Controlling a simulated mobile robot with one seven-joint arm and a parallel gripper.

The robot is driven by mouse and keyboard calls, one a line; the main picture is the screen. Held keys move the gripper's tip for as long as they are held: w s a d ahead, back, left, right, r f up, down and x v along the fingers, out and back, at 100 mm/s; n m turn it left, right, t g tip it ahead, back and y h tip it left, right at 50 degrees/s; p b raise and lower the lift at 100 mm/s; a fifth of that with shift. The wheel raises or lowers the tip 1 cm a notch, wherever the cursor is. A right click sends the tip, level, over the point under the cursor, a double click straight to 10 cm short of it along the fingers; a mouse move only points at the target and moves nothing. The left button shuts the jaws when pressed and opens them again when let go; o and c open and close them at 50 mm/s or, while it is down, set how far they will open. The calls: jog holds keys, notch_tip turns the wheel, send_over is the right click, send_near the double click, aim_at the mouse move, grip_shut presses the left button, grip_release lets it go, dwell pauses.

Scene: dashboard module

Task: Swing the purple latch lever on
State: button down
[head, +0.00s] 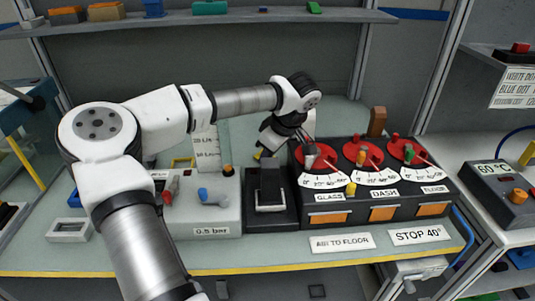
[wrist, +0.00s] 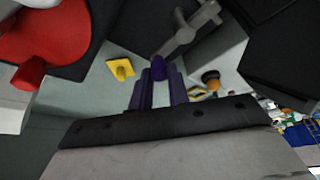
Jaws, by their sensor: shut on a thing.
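The purple knob of the latch lever (wrist: 158,68) shows in the wrist view between the tips of my gripper (wrist: 160,78). The two dark fingers are shut on it, one on each side. A grey bar (wrist: 185,35) runs up and right from the knob; I cannot tell whether it is one piece with it. In the head view my gripper (head: 266,147) is behind the black module, left of the glass dial. The purple lever is hidden there by my gripper and the module.
The dial panel (head: 370,207) with three red dials stands right of my gripper. A black pedal block (head: 270,187) and a grey 0.5 bar box (head: 215,215) with a blue lever stand in front and left. A yellow piece (wrist: 120,68) is close by. A shelf (head: 200,22) runs above.

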jog(key=c, duration=1.3)
grip_release()
jog(key=shift+c, duration=0.2)
jog(key=b+v, duration=0.2)
jog(key=v, duration=1.2)
jog(key=shift+f, duration=0.1)
